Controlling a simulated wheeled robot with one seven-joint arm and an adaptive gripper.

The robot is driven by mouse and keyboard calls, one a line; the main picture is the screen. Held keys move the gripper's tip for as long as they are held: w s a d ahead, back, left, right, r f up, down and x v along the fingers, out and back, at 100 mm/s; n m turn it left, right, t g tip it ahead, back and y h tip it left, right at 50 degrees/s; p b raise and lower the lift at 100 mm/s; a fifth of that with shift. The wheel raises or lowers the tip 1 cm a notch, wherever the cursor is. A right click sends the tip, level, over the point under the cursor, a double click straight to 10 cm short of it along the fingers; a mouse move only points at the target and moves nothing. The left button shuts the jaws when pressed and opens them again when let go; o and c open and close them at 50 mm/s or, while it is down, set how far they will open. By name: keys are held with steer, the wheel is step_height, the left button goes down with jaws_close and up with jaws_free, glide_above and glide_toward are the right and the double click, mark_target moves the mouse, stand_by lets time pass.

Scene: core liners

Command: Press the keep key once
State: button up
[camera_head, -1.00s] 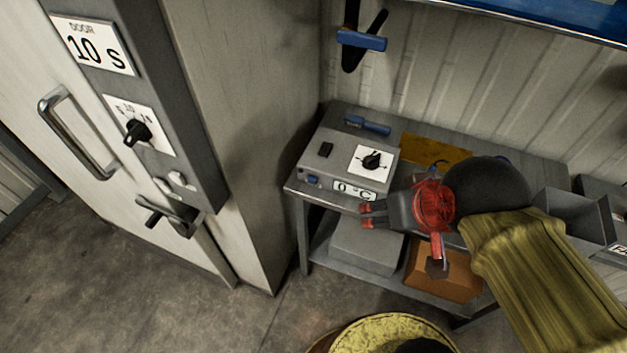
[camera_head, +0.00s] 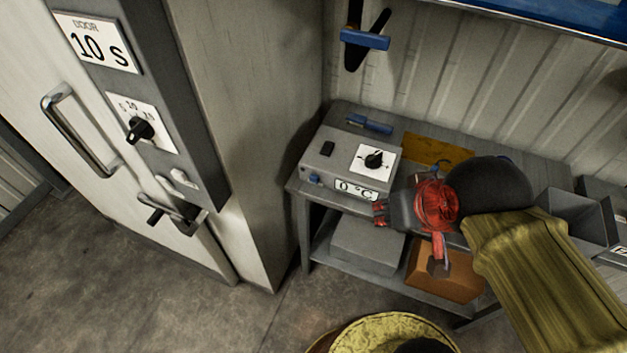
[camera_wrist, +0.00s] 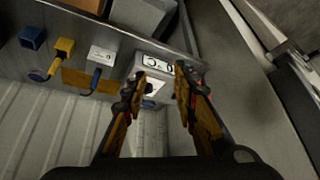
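A grey control box (camera_head: 323,163) sits at the left end of the bench. Its top has a black rectangular key or switch (camera_head: 327,148) and a black dial knob (camera_head: 374,160) on a white plate. Its front has a small blue part (camera_head: 315,179) and a "0 °C" display (camera_head: 356,189). I cannot read any "keep" label, so I cannot tell which is the keep key. My gripper (camera_head: 380,214) is just right of and in front of the box, apart from it. In the wrist view its fingers (camera_wrist: 157,87) are spread and empty, with the box partly visible between them.
A tall cabinet (camera_head: 256,150) with a door handle, "10 S" sign and knob stands left of the bench. A blue-handled tool (camera_head: 369,124) lies behind the box. A yellow plate (camera_head: 437,149) and grey bin (camera_head: 572,216) lie right. A yellow drum (camera_head: 390,328) stands in front.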

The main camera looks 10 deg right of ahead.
steer(key=c, duration=0.6)
jaws_close()
stand_by(0.8)
